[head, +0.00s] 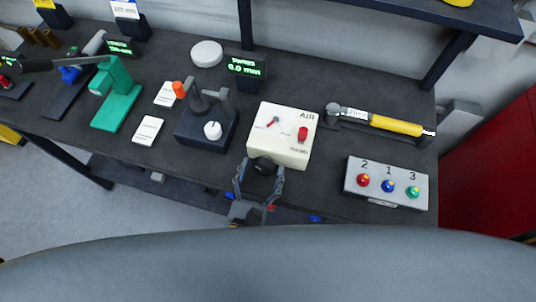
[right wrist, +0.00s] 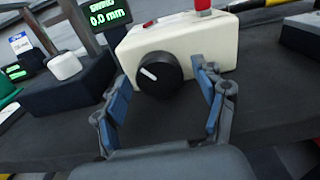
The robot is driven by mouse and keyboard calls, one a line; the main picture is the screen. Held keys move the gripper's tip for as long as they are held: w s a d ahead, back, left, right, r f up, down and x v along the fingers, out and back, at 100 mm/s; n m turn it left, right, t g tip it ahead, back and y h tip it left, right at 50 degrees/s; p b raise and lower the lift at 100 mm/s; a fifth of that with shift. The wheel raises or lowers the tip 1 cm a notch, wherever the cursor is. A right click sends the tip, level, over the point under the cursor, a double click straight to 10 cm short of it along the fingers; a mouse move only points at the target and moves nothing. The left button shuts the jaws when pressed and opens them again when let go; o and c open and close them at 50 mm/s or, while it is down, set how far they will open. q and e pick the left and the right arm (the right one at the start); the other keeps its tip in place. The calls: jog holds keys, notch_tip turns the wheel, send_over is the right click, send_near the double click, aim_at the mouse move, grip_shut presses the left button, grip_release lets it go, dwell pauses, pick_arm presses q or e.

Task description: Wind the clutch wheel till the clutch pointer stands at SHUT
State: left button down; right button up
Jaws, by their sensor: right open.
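A cream box (head: 290,150) marked AIR stands at the table's front edge, with a dial face and red pointer (head: 273,122) and a red knob (head: 303,133) on top. A round black knob (right wrist: 159,74) with a white mark is on its front side. I cannot tell whether this knob is the clutch wheel; no SHUT lettering is legible. My right gripper (head: 260,169) is open, its blue-padded fingers (right wrist: 163,76) on either side of the black knob. A gap shows at each side in the right wrist view. My left gripper is not in view.
A dark block with a white knob (head: 212,131) is left of the box, with a lit display (head: 246,66) behind. A button box (head: 388,184) and a yellow-handled tool (head: 385,124) are on the right. A green device (head: 117,97) is left. A shelf overhangs the back right.

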jog(key=shift+r, duration=0.1)
jog(key=shift+s, duration=0.1)
jog(key=shift+c, duration=1)
jog(key=c, duration=1)
jog(key=shift+o, duration=0.2)
jog(key=m+b, duration=0.1)
jog(key=m, duration=0.1)
jog(key=shift+m, duration=0.3)
jog(key=shift+m+b, duration=0.8)
jog(key=shift+m, duration=1.3)
